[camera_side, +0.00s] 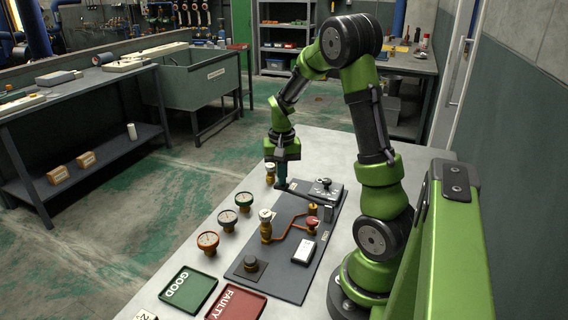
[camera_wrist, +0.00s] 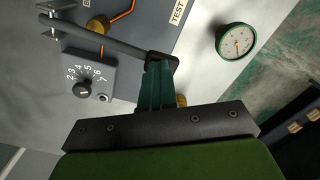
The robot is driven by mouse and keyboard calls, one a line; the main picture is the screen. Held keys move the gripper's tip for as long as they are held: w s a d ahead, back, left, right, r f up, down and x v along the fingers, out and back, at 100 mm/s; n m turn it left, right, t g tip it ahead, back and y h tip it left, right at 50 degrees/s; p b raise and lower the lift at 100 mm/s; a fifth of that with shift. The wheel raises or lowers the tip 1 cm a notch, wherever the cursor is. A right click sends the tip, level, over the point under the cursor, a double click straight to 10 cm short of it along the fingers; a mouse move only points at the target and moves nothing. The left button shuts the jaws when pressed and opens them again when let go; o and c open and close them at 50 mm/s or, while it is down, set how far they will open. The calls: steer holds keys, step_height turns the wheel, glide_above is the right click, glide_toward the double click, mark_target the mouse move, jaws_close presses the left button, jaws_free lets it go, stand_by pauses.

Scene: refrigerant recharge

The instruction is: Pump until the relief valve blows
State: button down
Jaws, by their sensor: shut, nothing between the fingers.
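My gripper (camera_side: 281,183) points down at the far end of the bench, its teal fingers (camera_wrist: 158,85) shut with nothing between them. In the wrist view the fingertips are at the end of a dark lever (camera_wrist: 110,37); whether they touch it I cannot tell. The lever runs past a grey box (camera_wrist: 88,78) with a numbered knob, which also shows in the side view (camera_side: 325,189). On the dark board (camera_side: 284,277), copper pipe joins a brass-mounted gauge (camera_side: 266,226) to a brass fitting with a red part (camera_side: 312,222). I cannot tell which part is the relief valve.
Loose gauges with orange (camera_side: 208,241), teal (camera_side: 228,219) and green (camera_side: 244,201) rims stand left of the board. A green GOOD tray (camera_side: 188,309) and a red FAULTY tray (camera_side: 235,315) lie at the near end. A white-faced device (camera_side: 304,251) and a black knob (camera_side: 251,264) sit on the board.

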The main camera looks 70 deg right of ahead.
steer(key=shift+s+f, duration=0.15)
steer(key=shift+f, duration=0.85)
steer(key=shift+r, duration=2.6)
steer(key=shift+r, duration=2.5)
steer(key=s+a+r+n+t, duration=0.1)
steer(key=a+r+n+t, duration=0.1)
steer(key=a, duration=0.6)
steer(key=s+a+r+n+t+y, duration=0.1)
steer(key=s+a+r+n+t, duration=0.1)
steer(key=a, duration=0.7)
steer(key=s+a+r+n+t+y, duration=0.1)
steer(key=s+a+r+n+t, duration=0.1)
steer(key=a, duration=0.7)
steer(key=shift+r+n+t, duration=0.6)
steer(key=shift+r+n, duration=0.15)
steer(key=shift+n, duration=0.25)
